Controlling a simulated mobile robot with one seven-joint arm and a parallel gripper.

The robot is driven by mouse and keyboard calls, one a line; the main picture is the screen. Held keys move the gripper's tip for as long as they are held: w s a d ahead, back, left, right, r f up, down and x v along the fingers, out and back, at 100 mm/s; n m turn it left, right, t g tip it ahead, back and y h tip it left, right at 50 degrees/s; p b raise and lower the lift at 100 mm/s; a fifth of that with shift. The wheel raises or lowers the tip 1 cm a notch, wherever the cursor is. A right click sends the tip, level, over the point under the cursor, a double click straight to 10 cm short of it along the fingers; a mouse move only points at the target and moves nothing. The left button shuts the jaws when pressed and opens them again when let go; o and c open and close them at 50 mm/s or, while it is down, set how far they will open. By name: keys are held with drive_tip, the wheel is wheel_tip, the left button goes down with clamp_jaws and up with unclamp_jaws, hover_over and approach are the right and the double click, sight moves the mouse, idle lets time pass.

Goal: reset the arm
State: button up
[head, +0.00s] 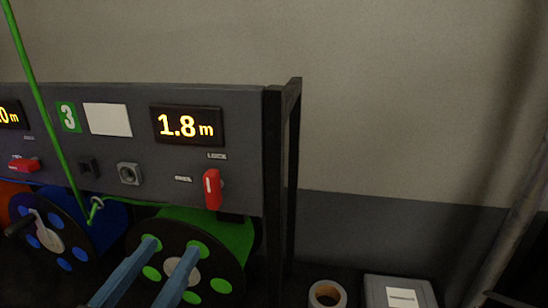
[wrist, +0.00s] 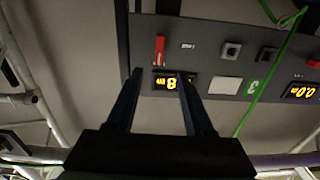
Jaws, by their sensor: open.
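My gripper (head: 171,248) shows at the bottom of the head view as two parted blue-grey fingers in front of the green cable reel (head: 236,240). In the wrist view my gripper (wrist: 160,73) is open, with nothing between its fingers. The fingers overlap the lit display, which appears upside down there. Whether the fingers touch the reel cannot be told.
The dark panel (head: 240,130) carries a 1.8 m display (head: 187,126) and an upright red lever (head: 212,188). A green cable (head: 45,110) rises at left past a blue reel (head: 100,225). A tape roll (head: 327,295) and grey box (head: 400,291) lie at lower right.

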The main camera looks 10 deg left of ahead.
drive_tip(key=w+d+r+t, duration=0.2)
drive_tip(key=w+d+r, duration=0.15)
drive_tip(key=r, duration=0.35)
drive_tip(key=w+d+r+t, duration=0.25)
drive_tip(key=d+r, duration=0.25)
drive_tip(key=r, duration=0.3)
drive_tip(key=s+d+r+t, duration=0.5)
drive_tip(key=d+r, duration=0.3)
drive_tip(key=r, duration=0.3)
drive_tip(key=shift+n+y, duration=0.3)
drive_tip(key=shift+s+r, duration=0.1)
